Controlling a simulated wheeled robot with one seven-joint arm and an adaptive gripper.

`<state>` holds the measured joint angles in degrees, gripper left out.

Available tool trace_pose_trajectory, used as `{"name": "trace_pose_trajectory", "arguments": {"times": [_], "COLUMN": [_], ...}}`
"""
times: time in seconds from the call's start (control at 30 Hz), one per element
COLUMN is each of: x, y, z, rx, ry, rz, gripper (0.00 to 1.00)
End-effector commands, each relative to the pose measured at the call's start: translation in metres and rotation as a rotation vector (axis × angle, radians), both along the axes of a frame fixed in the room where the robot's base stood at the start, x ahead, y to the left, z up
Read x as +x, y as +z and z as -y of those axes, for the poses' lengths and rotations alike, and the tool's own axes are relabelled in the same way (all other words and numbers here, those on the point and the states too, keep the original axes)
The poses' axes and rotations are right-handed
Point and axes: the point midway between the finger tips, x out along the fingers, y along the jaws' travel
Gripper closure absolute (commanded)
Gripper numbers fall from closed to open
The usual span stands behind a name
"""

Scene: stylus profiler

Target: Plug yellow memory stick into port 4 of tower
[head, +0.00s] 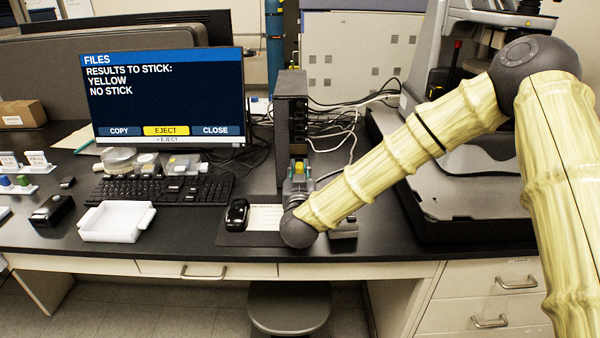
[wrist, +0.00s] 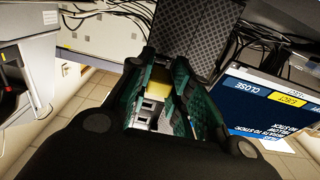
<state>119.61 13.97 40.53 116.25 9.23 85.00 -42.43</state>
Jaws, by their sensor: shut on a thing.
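The yellow memory stick (wrist: 155,84) is between the green-padded fingers of my gripper (wrist: 159,72) in the wrist view. My gripper is shut on it. A small bit of yellow also shows at my gripper (head: 298,178) in the head view. The black tower (head: 291,112) stands upright on the desk, just behind my gripper. Its dark patterned face (wrist: 198,30) lies just beyond the fingertips in the wrist view. The ports and their numbers are hidden or too small to read. I cannot tell whether the stick touches the tower.
The monitor (head: 163,95) left of the tower reads "RESULTS TO STICK: YELLOW, NO STICK", with EJECT highlighted. A keyboard (head: 160,189), white tray (head: 117,221) and black mouse (head: 237,214) lie to the left. Loose cables (head: 345,125) and the profiler (head: 465,190) are to the right.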

Motion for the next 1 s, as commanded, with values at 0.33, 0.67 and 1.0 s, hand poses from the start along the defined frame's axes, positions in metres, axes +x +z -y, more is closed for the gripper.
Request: {"name": "trace_pose_trajectory", "arguments": {"times": [0.33, 0.67, 1.0], "x": [0.008, 0.015, 0.017], "y": [0.0, 0.0, 0.0], "z": [0.0, 0.0, 0.0], "rx": [-0.001, 0.0, 0.0], "ry": [0.0, 0.0, 0.0], "rz": [0.0, 0.001, 0.0], "gripper": [1.0, 1.0, 0.69]}}
